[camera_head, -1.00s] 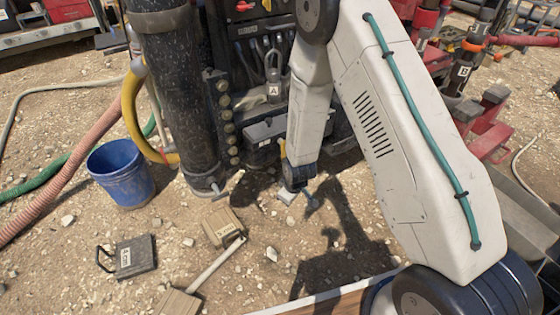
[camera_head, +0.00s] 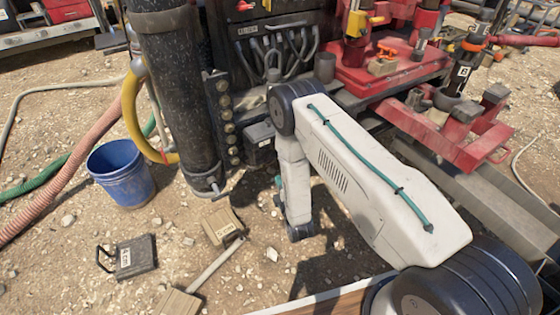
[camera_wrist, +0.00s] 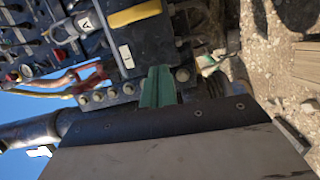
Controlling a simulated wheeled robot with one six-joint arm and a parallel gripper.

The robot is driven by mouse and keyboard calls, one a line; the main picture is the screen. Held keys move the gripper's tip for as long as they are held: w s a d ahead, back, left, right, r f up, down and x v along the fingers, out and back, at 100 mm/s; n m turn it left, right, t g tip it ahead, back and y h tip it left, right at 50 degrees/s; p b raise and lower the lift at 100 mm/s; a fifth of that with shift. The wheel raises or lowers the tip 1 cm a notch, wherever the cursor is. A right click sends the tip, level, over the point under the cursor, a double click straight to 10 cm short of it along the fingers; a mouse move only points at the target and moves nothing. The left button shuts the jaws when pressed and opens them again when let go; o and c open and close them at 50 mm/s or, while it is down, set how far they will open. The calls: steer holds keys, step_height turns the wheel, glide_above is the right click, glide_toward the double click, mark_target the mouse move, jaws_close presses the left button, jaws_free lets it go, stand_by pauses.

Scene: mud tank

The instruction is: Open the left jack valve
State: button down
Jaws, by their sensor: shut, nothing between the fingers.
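My gripper's teal fingers (camera_wrist: 160,74) are together and empty in the wrist view, pointing at the dark machine body. In the head view my gripper (camera_head: 279,183) is mostly hidden behind my arm; a bit of teal shows low beside the machine. A red lever (camera_head: 244,6) shows on the dark control panel (camera_head: 280,12) at the top.
A thick black column (camera_head: 174,90) with a row of brass fittings (camera_head: 226,116) stands left of my arm. Red machinery (camera_head: 385,70) is at the right.

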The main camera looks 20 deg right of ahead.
steer(key=shift+r+n, duration=0.3)
steer(key=w, duration=0.3)
steer(key=w+d, duration=0.1)
steer(key=w, duration=0.3)
steer(key=w+d, duration=0.1)
steer(key=w, duration=0.3)
steer(key=shift+d, duration=0.2)
steer(key=shift+w+d, duration=0.15)
steer(key=shift+d, duration=0.25)
steer(key=shift+a+f, duration=0.1)
steer(key=shift+a, duration=0.05)
